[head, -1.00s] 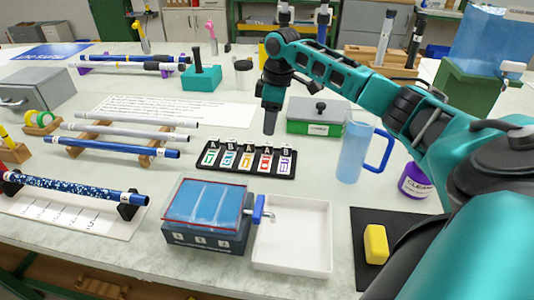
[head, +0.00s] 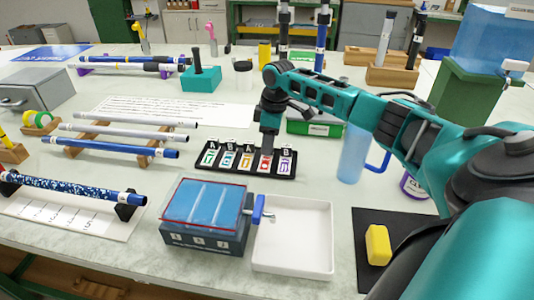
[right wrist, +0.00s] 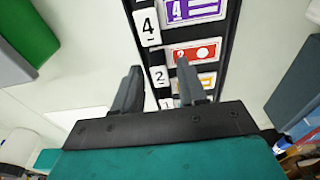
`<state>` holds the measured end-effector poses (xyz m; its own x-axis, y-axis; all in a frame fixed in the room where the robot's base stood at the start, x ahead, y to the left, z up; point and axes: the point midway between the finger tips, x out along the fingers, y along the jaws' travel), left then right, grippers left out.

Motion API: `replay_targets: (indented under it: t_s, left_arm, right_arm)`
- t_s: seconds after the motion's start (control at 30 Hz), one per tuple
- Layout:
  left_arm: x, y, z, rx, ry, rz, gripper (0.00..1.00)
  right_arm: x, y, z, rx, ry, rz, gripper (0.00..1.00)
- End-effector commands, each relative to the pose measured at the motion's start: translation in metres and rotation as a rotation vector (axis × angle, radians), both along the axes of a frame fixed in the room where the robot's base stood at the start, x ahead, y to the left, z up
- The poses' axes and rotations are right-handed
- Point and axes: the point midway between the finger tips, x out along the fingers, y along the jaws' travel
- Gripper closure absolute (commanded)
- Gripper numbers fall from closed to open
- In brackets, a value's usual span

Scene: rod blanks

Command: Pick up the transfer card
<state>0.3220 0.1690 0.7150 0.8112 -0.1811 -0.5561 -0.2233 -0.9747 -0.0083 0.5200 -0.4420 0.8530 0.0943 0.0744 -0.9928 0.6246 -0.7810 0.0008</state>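A black card rack (head: 204,172) lies on the table in the middle of the head view. It holds several cards in a row, with a small white label at each: green (head: 209,157), blue, orange, red and purple (head: 286,163). I cannot tell which one is the transfer card. My right gripper (head: 268,152) points down over the red card and hides part of it. In the right wrist view the gripper (right wrist: 159,80) is open and empty. One fingertip overlaps the edge of the red card (right wrist: 204,53); the other is beside the rack. My left gripper is not in view.
A blue-lidded box (head: 206,205) and a white tray (head: 292,262) stand in front of the rack. A blue pitcher (head: 352,155) and a green box (head: 318,128) are close to my right arm. Rods on wooden holders (head: 75,151) lie to the left.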

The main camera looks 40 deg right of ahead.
Motion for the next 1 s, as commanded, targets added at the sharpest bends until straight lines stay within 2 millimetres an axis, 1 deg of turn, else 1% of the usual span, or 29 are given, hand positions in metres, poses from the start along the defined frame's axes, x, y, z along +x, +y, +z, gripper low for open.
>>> replay_targets:
  t_s: [0.03, 0.07, 0.4, 0.77, 0.87, 0.97, 1.0]
  left_arm:
    - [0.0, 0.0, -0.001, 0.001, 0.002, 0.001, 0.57]
    - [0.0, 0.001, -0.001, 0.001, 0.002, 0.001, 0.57]
    - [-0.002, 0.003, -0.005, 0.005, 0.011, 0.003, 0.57]
    - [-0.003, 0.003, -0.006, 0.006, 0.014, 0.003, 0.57]
    - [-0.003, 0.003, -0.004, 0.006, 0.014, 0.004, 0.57]
    - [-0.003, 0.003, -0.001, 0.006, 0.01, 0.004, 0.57]
    - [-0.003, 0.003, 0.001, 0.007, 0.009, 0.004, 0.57]
  right_arm:
    - [0.0, 0.0, 0.0, 0.0, 0.0, 0.0, 0.64]
    - [0.0, 0.0, 0.0, 0.0, 0.0, 0.0, 0.66]
    - [0.0, 0.0, 0.0, 0.0, 0.0, 0.0, 0.99]
    - [0.0, 0.0, 0.001, 0.0, 0.0, 0.0, 1.0]
    - [0.0, 0.0, 0.008, 0.0, -0.001, 0.0, 1.0]
    - [0.001, 0.0, 0.024, 0.0, -0.004, 0.001, 1.0]
    - [0.001, 0.0, 0.033, 0.0, -0.004, 0.0, 1.0]
